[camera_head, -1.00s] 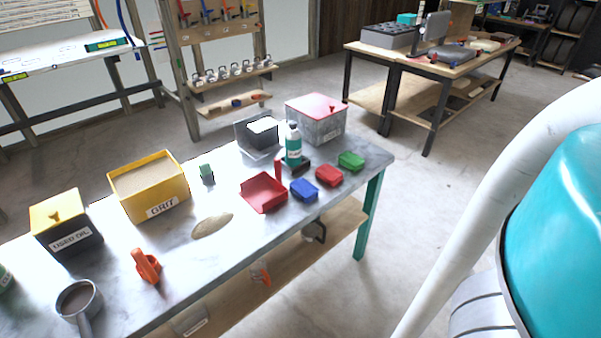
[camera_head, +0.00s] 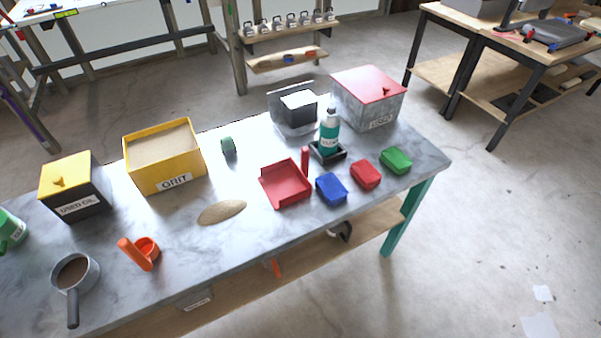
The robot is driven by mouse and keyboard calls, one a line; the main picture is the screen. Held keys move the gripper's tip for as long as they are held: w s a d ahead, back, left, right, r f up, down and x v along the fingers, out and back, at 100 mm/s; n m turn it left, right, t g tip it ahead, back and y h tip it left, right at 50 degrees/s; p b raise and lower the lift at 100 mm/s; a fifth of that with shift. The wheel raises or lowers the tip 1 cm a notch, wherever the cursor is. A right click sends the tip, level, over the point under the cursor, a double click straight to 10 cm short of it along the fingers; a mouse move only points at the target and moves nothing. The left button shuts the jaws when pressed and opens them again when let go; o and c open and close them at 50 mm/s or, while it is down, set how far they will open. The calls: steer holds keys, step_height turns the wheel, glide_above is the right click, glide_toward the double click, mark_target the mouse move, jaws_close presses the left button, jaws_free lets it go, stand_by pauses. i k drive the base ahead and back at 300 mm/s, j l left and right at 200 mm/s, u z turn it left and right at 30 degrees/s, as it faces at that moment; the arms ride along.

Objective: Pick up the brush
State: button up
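I cannot make out a brush for certain. A small green thing (camera_head: 228,145) stands on the metal-topped table (camera_head: 330,215) just right of the yellow GRIT box (camera_head: 165,178); it is too small to tell whether it is the brush. A red dustpan (camera_head: 285,186) with an upright red handle lies at the middle of the table. A patch of sand-coloured grit (camera_head: 222,212) lies left of the dustpan. My gripper is not in view.
Blue (camera_head: 331,189), red (camera_head: 366,174) and green (camera_head: 396,160) blocks sit right of the dustpan. A teal bottle (camera_head: 329,135) stands behind them in a black tray. An orange scoop (camera_head: 140,253) and grey pot (camera_head: 76,273) are at left. Floor right of the table is open.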

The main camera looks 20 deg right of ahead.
mark_target(227, 145)
steer(key=i+u, duration=0.25)
steer(key=u, duration=0.2)
steer(key=i+l+u, duration=0.15)
steer(key=u, duration=0.35)
steer(key=i+l+u, duration=0.25)
steer(key=u, duration=0.2)
steer(key=i, duration=0.1)
